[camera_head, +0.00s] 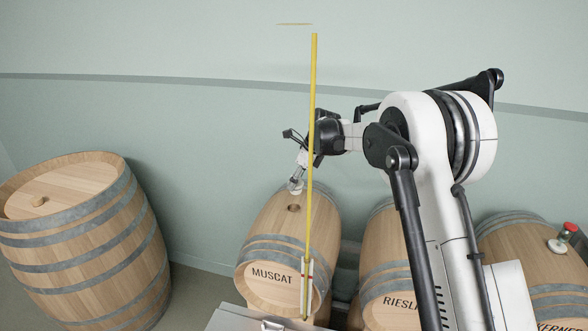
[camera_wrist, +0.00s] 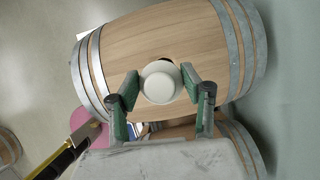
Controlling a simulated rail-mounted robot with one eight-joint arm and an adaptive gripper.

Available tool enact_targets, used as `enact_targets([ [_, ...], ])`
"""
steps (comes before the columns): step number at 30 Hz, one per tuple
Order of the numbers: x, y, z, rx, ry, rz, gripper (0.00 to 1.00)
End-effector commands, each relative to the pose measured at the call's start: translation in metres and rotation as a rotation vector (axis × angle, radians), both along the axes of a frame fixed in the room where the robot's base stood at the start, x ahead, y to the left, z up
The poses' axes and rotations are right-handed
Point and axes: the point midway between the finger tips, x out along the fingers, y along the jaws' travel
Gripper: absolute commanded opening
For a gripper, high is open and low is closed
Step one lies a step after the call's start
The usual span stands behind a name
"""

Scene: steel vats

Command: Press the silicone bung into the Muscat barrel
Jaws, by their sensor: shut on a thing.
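The Muscat barrel (camera_head: 270,290) lies on its side with its label facing me; it also fills the upper part of the wrist view (camera_wrist: 130,50). Its dark bung hole (camera_head: 293,208) shows on top. My gripper (camera_head: 297,181) is shut on the white silicone bung (camera_wrist: 160,83). The bung (camera_head: 295,187) is held just above and behind the hole in the head view, apparently apart from the barrel. In the wrist view the bung covers most of the hole, leaving a dark sliver at its upper edge.
A thin yellow rod (camera_head: 313,130) stands upright in front of the arm and Muscat barrel. The Riesling barrel (camera_head: 390,312) and another barrel (camera_head: 515,245) bearing a red-topped fitting (camera_head: 568,230) lie to the right. A large upright barrel (camera_head: 85,245) stands left.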

Motion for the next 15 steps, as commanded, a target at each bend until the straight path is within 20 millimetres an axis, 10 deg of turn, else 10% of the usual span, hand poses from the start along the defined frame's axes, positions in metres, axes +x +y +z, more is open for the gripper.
enact_targets([
  [15, 0.0028, 0.0050, 0.0005, 0.000, 0.000, -0.038, 0.16],
])
